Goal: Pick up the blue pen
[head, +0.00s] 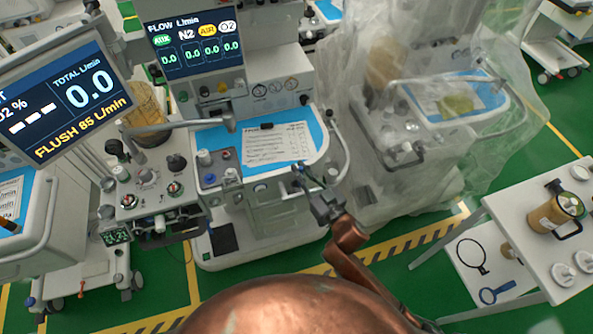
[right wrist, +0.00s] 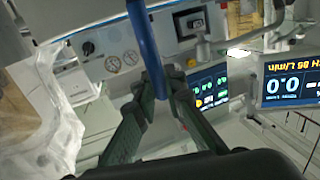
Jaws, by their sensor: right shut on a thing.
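The blue pen (right wrist: 144,48) shows in the right wrist view as a long blue rod. It runs from the top edge down between the fingers of my right gripper (right wrist: 158,88). The fingers are shut on it, and its lower end reaches down between them. In the head view my right gripper (head: 304,182) is at the front edge of the middle cart's worktop. The pen is too small there to make out clearly. My left gripper is not in view.
The middle cart's blue worktop (head: 317,130) carries a printed sheet (head: 277,145) with a small black object (head: 267,126) on it. A plastic-draped cart (head: 420,150) stands to the right. A white table (head: 535,210) is further right. Green floor shows between.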

